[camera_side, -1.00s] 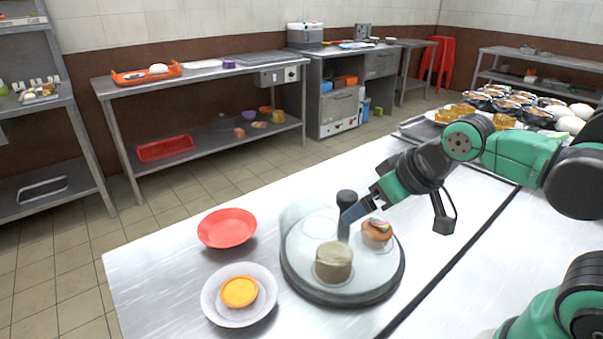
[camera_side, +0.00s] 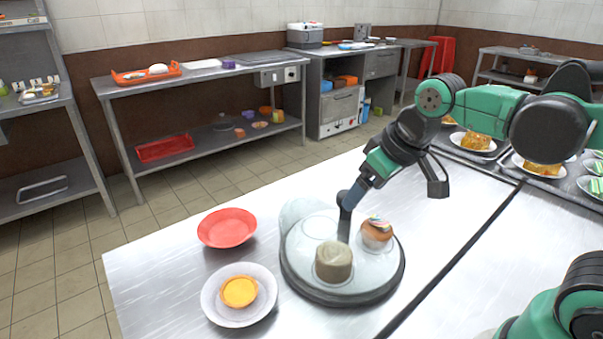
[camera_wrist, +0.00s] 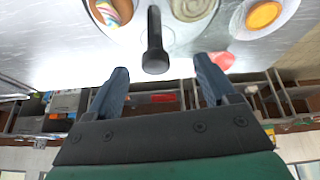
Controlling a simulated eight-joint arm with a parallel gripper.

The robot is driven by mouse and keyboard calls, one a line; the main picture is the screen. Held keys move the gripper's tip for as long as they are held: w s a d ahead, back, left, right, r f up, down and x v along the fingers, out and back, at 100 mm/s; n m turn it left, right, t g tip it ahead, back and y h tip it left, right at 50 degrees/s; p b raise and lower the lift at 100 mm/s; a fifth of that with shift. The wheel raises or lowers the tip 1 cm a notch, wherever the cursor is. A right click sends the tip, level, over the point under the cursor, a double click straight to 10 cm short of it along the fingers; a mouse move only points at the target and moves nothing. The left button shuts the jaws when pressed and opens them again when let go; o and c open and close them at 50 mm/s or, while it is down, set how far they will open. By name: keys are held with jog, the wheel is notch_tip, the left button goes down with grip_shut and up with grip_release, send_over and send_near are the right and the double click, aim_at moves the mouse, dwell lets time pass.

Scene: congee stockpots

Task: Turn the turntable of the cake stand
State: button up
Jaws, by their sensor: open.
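The cake stand's round, pale turntable (camera_side: 372,268) has a dark lower rim and sits on the metal table. A dark upright post (camera_side: 344,228) rises from it. On it are a beige round cake (camera_side: 333,262) and a brown cupcake with a colourful top (camera_side: 376,234). My gripper (camera_side: 354,196) points down at the post's top, where the two overlap in the side view. In the wrist view my gripper (camera_wrist: 160,66) is open, with the dark post (camera_wrist: 155,40) showing between its fingers; contact cannot be told. The turntable (camera_wrist: 125,32) is partly cut off there.
A red plate (camera_side: 227,228) and a white plate (camera_side: 216,308) with a yellow tart (camera_side: 239,291) lie left of the stand. A translucent, curved piece (camera_side: 298,212) shows at the stand's back left. Trays with plated food (camera_side: 477,142) are at the back right.

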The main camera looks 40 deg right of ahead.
jog(key=w+g, duration=0.1)
jog(key=w+r+n+g, duration=0.1)
jog(key=w+r+g, duration=0.1)
jog(key=shift+w+d+n+g, duration=0.15)
jog(key=shift+d+n+g, duration=0.15)
jog(key=shift+w+d+r+n+g, duration=0.1)
jog(key=shift+w+n+g, duration=0.2)
jog(key=shift+w+g, duration=0.4)
jog(key=shift+s+f, duration=0.15)
jog(key=shift+f, duration=2.6)
grip_shut()
